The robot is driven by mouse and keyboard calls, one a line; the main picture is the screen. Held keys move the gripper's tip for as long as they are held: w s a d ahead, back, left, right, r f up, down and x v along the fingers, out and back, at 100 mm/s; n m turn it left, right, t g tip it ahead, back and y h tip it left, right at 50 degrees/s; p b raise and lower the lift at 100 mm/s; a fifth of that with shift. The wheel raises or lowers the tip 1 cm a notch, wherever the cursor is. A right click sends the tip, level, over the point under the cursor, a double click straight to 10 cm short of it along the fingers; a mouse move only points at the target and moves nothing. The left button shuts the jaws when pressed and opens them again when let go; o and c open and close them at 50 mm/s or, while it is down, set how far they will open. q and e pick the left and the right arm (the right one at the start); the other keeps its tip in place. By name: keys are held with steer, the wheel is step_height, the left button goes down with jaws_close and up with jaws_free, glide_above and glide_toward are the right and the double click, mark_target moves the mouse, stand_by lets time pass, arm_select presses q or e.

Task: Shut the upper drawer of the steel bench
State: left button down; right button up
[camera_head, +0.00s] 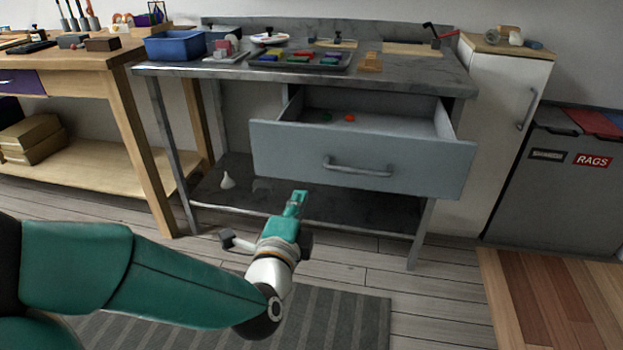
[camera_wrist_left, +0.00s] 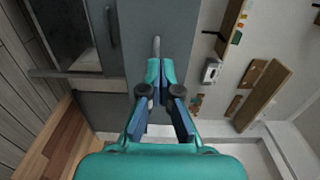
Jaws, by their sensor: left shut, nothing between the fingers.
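The upper drawer (camera_head: 290,153) of the steel bench (camera_head: 175,70) is pulled out. Its grey-blue front carries a bar handle (camera_head: 357,167), and a small green item (camera_head: 327,116) and an orange-red item (camera_head: 350,118) lie inside. My left gripper (camera_head: 298,196) is shut and empty, in front of and below the drawer front, left of the handle in the head view. In the left wrist view the gripper's closed fingertips (camera_wrist_left: 160,68) point toward the grey drawer front (camera_wrist_left: 140,20), with the handle (camera_wrist_left: 156,45) just beyond them. Contact cannot be told. My right gripper is not in view.
The bench top holds a blue bin (camera_head: 175,46), a dark tray (camera_head: 300,60) and several small items. A white funnel-like piece (camera_head: 227,180) is on the lower shelf (camera_head: 345,211). A white cabinet (camera_head: 500,100) stands right of the bench, and a wooden workbench (camera_head: 120,80) stands left.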

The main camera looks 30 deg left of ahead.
arm_select(q)
steer(key=w+p, duration=0.1)
steer(key=b, duration=0.2)
glide_toward(315, 154)
steer(key=x, duration=0.6)
steer(key=shift+f, duration=0.15)
steer(key=shift+w+a, duration=0.1)
steer(key=shift+w, duration=0.5)
steer(key=shift+a, duration=0.1)
